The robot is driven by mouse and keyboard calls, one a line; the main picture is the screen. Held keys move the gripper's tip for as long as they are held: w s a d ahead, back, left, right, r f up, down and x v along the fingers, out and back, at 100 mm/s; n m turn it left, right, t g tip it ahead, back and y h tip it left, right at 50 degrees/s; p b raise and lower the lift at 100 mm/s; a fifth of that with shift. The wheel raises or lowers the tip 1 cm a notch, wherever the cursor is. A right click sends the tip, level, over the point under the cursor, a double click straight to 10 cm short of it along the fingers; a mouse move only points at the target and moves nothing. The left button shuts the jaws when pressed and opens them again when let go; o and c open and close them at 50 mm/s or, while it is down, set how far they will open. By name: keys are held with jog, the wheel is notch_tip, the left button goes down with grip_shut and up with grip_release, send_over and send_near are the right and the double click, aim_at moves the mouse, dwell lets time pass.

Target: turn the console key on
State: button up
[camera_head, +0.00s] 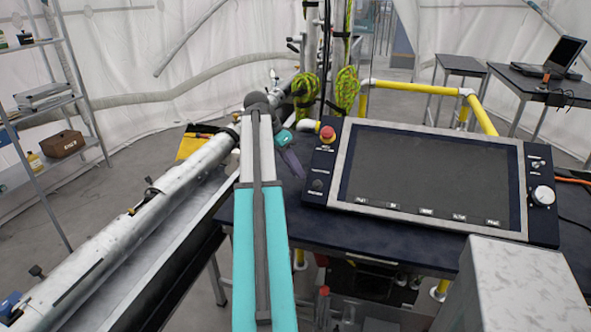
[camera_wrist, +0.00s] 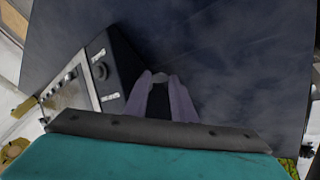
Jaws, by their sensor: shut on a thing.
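The console (camera_head: 432,178) is a dark tilted panel with a large blank screen, standing on a dark table. On its left strip is a small round dark switch (camera_head: 317,184) between pale labels, below a red button (camera_head: 327,134). In the wrist view this round switch (camera_wrist: 100,71) shows to the left of my fingers. My gripper (camera_head: 293,165) has purple fingers and is just left of the console's left edge. In the wrist view my gripper (camera_wrist: 160,80) is shut on a small grey piece at the fingertips; whether this is the key I cannot tell. The fingertips appear apart from the switch.
A long silver tube (camera_head: 150,210) runs along the left of the table. A pale grey box (camera_head: 525,285) stands at the front right. Yellow-green rope coils (camera_head: 346,90) hang on poles behind the console. A white knob (camera_head: 543,195) is on the console's right strip.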

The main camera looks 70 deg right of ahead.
jog(key=shift+a, duration=0.15)
jog(key=shift+a+f+m+h+b, duration=0.15)
jog(key=shift+a+h+b, duration=0.05)
jog(key=shift+h+b, duration=0.5)
jog(key=shift+a+f+m+h+b, duration=0.1)
jog(key=shift+a+m+h+b, duration=0.05)
jog(key=shift+h+b, duration=1.15)
jog(key=shift+b, duration=0.1)
jog(key=shift+r, duration=0.15)
jog(key=o, duration=0.7)
jog(key=shift+o, duration=0.2)
jog(key=shift+a, duration=0.1)
jog(key=b+v, duration=0.1)
jog(key=v, duration=1.2)
jog(key=shift+a+r, duration=0.2)
jog(key=shift+r, duration=0.1)
jog(key=shift+w, duration=0.1)
